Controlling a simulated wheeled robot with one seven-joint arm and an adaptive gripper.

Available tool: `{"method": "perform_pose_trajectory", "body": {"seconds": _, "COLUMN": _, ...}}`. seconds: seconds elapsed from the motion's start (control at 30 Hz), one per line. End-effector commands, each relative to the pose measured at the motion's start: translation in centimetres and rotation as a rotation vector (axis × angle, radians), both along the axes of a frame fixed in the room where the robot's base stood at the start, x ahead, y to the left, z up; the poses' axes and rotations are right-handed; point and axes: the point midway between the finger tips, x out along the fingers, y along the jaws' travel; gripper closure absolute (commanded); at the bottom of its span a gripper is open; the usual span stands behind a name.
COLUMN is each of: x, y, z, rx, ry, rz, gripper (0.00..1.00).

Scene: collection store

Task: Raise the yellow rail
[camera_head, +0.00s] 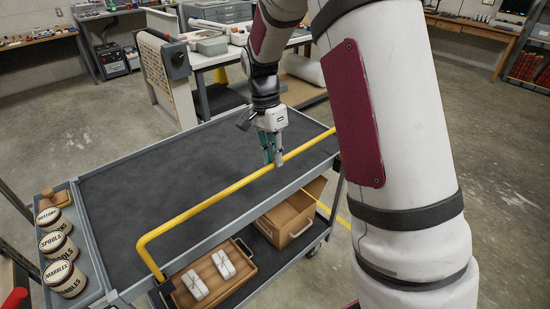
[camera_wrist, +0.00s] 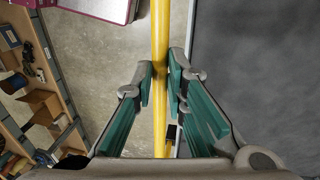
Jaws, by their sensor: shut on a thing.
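The yellow rail (camera_head: 215,198) is a bent tube along the near long side of the grey cart (camera_head: 160,185). In the head view its long bar shows above the near edge of the cart's dark top, and its left end bends down towards that edge. My gripper (camera_head: 273,157) is shut on the bar, right of its middle. In the wrist view the rail (camera_wrist: 161,30) runs up the picture between the green finger pads of my gripper (camera_wrist: 162,72). The fingers hide a short part of the bar.
The cart's top is bare. Three labelled tins (camera_head: 56,245) stand in a side tray on the left. The lower shelf holds a brown tray (camera_head: 213,275) with two white packets and a cardboard box (camera_head: 290,218). A workbench (camera_head: 215,55) stands behind the cart.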

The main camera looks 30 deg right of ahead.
Motion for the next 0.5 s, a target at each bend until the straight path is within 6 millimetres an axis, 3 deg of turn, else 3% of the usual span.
{"method": "perform_pose_trajectory", "body": {"seconds": 0.03, "x": 0.22, "y": -0.02, "z": 0.6, "rx": -0.001, "ry": -0.011, "rz": 0.001, "gripper": 1.0}}
{"method": "perform_pose_trajectory", "body": {"seconds": 0.07, "x": 0.22, "y": -0.02, "z": 0.62, "rx": -0.001, "ry": -0.011, "rz": 0.001, "gripper": 0.83}}
{"method": "perform_pose_trajectory", "body": {"seconds": 0.1, "x": 0.22, "y": -0.02, "z": 0.62, "rx": -0.001, "ry": -0.011, "rz": 0.001, "gripper": 0.79}}
{"method": "perform_pose_trajectory", "body": {"seconds": 0.5, "x": 0.32, "y": 0.01, "z": 1.02, "rx": -0.001, "ry": -0.008, "rz": 0.001, "gripper": 0.79}}
